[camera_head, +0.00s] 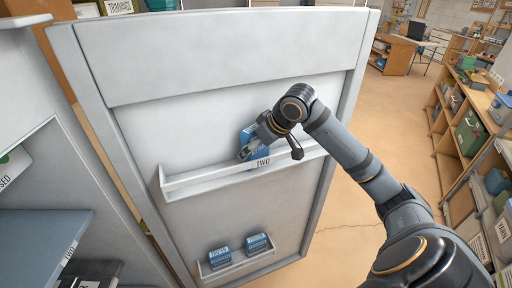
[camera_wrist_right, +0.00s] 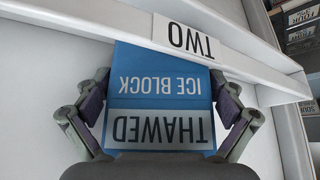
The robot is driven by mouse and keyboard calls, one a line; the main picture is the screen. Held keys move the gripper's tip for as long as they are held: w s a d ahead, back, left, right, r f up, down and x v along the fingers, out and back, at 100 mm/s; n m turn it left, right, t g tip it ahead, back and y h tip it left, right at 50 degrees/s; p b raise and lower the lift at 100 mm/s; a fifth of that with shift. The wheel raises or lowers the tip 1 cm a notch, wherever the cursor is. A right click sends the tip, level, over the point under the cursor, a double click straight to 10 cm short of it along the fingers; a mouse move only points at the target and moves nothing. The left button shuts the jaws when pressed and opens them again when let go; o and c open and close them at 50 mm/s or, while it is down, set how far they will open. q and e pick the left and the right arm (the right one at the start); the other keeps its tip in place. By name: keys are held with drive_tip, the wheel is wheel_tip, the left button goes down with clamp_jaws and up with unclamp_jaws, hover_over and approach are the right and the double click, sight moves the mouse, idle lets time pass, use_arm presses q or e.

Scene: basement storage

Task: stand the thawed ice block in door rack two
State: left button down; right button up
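The thawed ice block (camera_head: 247,134) is blue with a white THAWED label, which shows upside down in the right wrist view (camera_wrist_right: 160,90). It stands roughly upright in door rack two (camera_head: 205,178), the white rack labelled TWO, its lower end hidden behind the front lip (camera_wrist_right: 240,58). My right gripper (camera_head: 262,145) reaches it from above and in front. In the right wrist view the purple pads of my right gripper (camera_wrist_right: 162,108) lie against both sides of the block. My left gripper is not in view.
A lower door rack (camera_head: 240,265) holds two blue blocks labelled FROZEN (camera_head: 220,256). The white door (camera_head: 215,60) stands open, with shelves (camera_head: 40,225) to its left. Wooden shelving (camera_head: 450,170) lines the right side, and open floor (camera_head: 345,235) lies between.

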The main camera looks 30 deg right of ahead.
idle(0.3)
drive_tip(key=shift+r, duration=0.4)
wheel_tip(320, 180, up, 9)
drive_tip(key=shift+r, duration=0.15)
